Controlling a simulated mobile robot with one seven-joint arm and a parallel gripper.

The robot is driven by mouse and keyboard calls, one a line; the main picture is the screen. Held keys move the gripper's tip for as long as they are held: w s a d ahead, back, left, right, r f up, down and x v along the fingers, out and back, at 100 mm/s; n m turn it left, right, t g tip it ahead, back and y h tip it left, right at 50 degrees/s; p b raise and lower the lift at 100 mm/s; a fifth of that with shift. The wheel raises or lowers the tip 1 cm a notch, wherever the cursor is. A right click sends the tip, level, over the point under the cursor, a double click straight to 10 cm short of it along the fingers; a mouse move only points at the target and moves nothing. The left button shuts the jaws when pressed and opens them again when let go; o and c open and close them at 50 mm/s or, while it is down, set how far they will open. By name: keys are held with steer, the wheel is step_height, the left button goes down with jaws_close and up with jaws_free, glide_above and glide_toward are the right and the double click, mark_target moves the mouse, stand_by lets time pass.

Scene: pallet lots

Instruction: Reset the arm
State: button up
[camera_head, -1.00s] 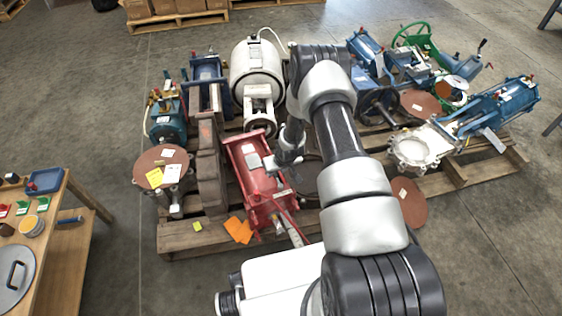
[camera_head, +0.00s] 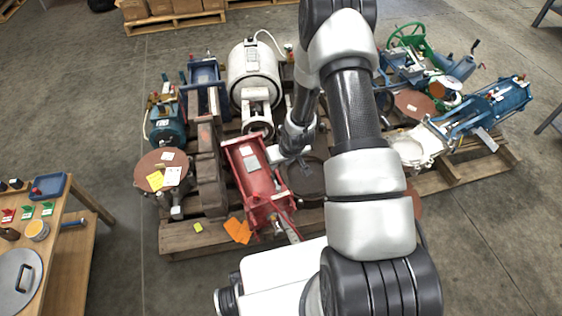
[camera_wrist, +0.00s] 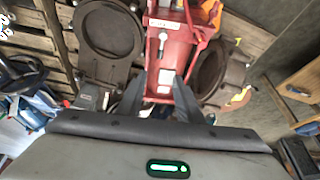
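My gripper (camera_head: 286,158) hangs over the pallet, just right of a red actuator (camera_head: 257,186) in the head view. In the wrist view, my gripper (camera_wrist: 158,100) has its two dark fingers apart with nothing seen between them. The red actuator (camera_wrist: 166,50) lies beyond the fingertips there. My arm reaches up and over the right half of the pallet and hides part of it.
A wooden workbench (camera_head: 62,262) stands at left. Floor between bench and pallet is clear.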

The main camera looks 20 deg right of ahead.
stand_by(0.3)
steer(key=s+r+h, duration=0.1)
steer(key=s+r, duration=0.1)
steer(key=r, duration=1.3)
steer(key=s+r, duration=0.2)
steer(key=r, duration=1.3)
steer(key=s+a+r+m+t, duration=0.1)
steer(key=s+r, duration=0.7)
steer(key=s, duration=0.3)
steer(key=s+a+r+m, duration=0.1)
steer(key=s+r, duration=0.7)
steer(key=s, duration=0.3)
step_height(320, 180, up, 22)
steer(key=p, duration=2.2)
steer(key=shift+a, duration=0.25)
steer(key=shift+r, duration=0.1)
